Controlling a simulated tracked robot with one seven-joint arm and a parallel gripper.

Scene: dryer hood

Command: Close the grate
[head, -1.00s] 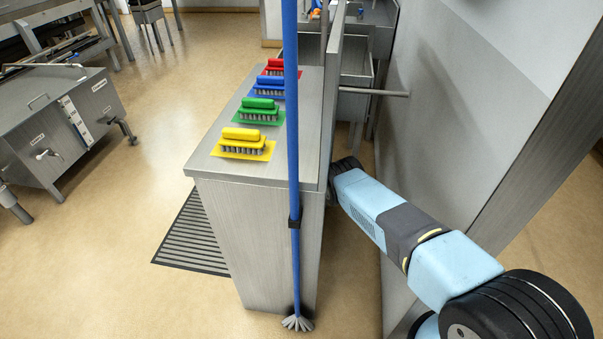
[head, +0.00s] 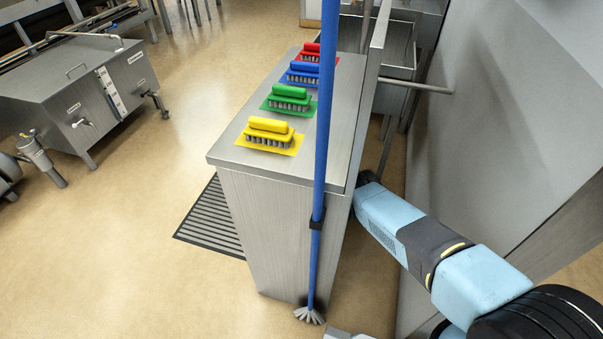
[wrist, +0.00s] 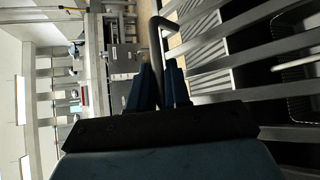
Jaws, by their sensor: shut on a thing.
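In the wrist view, slanted metal bars (wrist: 218,48) of a grate run across the right side, with dark gaps between them. A dark curved handle (wrist: 156,38) comes down to my gripper (wrist: 163,72). My two blue fingers are shut on this handle, one on each side of it. The bars lie close to the right of the fingers. In the head view my arm reaches behind the steel counter, and my gripper and the barred grate are hidden there. I cannot tell how far open the grate stands.
The steel counter (head: 237,168) carries yellow, green, blue and red brushes. A blue-handled broom (head: 321,130) stands at its front end. A grey wall (head: 480,110) rises close on the right. A floor grating (head: 207,222) lies left of the counter, with open floor beyond.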

